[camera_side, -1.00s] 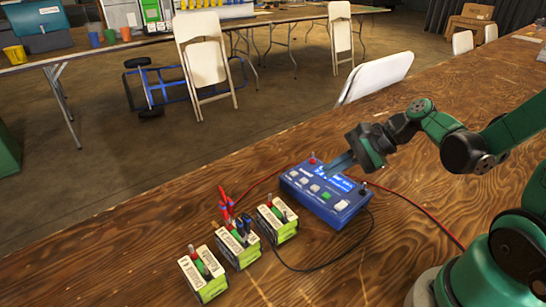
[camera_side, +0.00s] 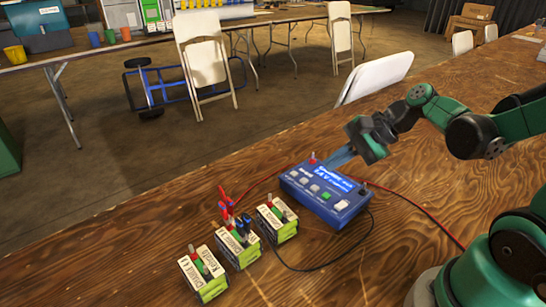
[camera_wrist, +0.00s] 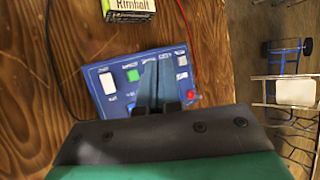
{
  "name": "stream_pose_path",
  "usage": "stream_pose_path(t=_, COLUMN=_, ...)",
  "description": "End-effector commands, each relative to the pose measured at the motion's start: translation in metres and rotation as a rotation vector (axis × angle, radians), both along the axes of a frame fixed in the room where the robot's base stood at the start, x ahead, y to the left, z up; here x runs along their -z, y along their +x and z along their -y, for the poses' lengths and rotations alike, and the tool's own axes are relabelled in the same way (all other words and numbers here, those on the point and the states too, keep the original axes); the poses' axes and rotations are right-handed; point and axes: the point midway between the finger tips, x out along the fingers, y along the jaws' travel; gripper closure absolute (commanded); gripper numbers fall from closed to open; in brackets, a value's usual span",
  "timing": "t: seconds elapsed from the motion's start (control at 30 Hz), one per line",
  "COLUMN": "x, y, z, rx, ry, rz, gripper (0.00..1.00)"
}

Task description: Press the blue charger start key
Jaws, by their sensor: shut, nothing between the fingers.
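The blue charger (camera_side: 312,205) sits on the wooden table with a lit display (camera_side: 330,176). A row of keys runs along its front: several pale ones, one green key (camera_side: 327,196), and a larger white switch (camera_side: 341,205). In the wrist view, the green key (camera_wrist: 133,75) lies just left of my fingers. I cannot read which key is marked start. My gripper (camera_side: 332,160) is shut and empty, its blue-grey fingers pointing down over the charger's back part, near the display. In the wrist view, my gripper (camera_wrist: 158,70) hides some of the panel.
Battery packs (camera_side: 204,274) with green bases stand left of the charger. Red clips (camera_side: 226,202) stand beside them. Red and black cables (camera_side: 330,258) run from the charger across the table. A folding chair (camera_side: 376,76) stands beyond the table edge. The front left table is clear.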

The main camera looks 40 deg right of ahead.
Motion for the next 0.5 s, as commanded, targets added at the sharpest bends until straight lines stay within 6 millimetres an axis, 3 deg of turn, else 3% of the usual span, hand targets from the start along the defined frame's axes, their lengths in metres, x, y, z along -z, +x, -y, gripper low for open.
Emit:
stream_pose_path(t=0.3, x=-0.017, y=-0.013, z=-0.026, rx=-0.765, ry=-0.849, rz=0.254, gripper=1.00)
stream_pose_path(t=0.5, x=-0.032, y=-0.016, z=-0.032, rx=-1.077, ry=-1.168, rz=0.363, gripper=1.00)
